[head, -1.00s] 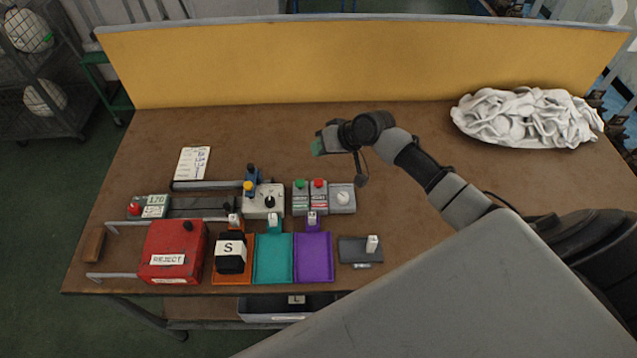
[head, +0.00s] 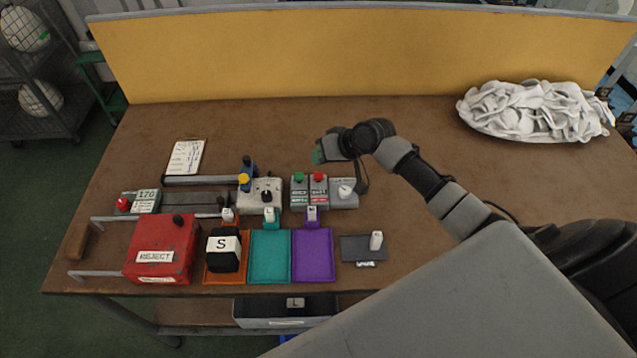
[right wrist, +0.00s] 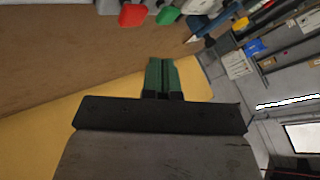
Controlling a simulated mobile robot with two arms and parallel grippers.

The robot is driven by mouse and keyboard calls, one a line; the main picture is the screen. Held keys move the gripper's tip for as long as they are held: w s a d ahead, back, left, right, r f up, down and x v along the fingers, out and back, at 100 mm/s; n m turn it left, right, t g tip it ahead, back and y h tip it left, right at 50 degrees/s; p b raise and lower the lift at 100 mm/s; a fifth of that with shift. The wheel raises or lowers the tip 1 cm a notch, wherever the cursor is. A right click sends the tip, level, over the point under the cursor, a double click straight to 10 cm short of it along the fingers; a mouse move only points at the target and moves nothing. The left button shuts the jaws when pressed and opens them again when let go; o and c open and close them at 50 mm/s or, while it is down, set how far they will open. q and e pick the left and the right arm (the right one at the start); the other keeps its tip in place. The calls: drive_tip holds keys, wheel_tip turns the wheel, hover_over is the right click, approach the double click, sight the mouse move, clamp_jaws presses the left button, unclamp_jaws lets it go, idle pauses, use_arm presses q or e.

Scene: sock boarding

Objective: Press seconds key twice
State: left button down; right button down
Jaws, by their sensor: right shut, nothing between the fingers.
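My right gripper (head: 318,156) is shut and empty, with green fingertips. It hangs above the table behind the control boxes, apart from every button. In the right wrist view its fingers (right wrist: 163,78) lie together. Two grey boxes carry a green button (head: 299,178) and a red button (head: 318,177); these also show in the wrist view, red (right wrist: 133,14) and green (right wrist: 168,15). A grey box with a white knob (head: 345,190) stands beside them. A small display (head: 146,195) seems to read 170, with a red button (head: 123,203) beside it. I cannot tell which key is the seconds key.
A red REJECT box (head: 160,250), a teal tray (head: 270,270), a purple tray (head: 313,270) and a black S block (head: 223,250) on an orange tray line the front. White socks (head: 535,110) are piled at the back right. The yellow panel (head: 340,55) closes the back.

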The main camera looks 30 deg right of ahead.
sight(320, 174)
drive_tip(key=shift+f+b, duration=0.4)
drive_tip(key=shift+f, duration=0.8)
drive_tip(key=shift+f, duration=0.15)
idle(1.0)
drive_tip(key=shift+f, duration=0.25)
drive_tip(key=shift+f+b, duration=0.5)
drive_tip(key=shift+f, duration=0.2)
idle(0.7)
drive_tip(key=shift+r, duration=0.1)
drive_tip(key=shift+r+p, duration=1.05)
drive_tip(key=shift+p, duration=0.1)
wheel_tip(320, 174, up, 5)
drive_tip(key=p, duration=0.5)
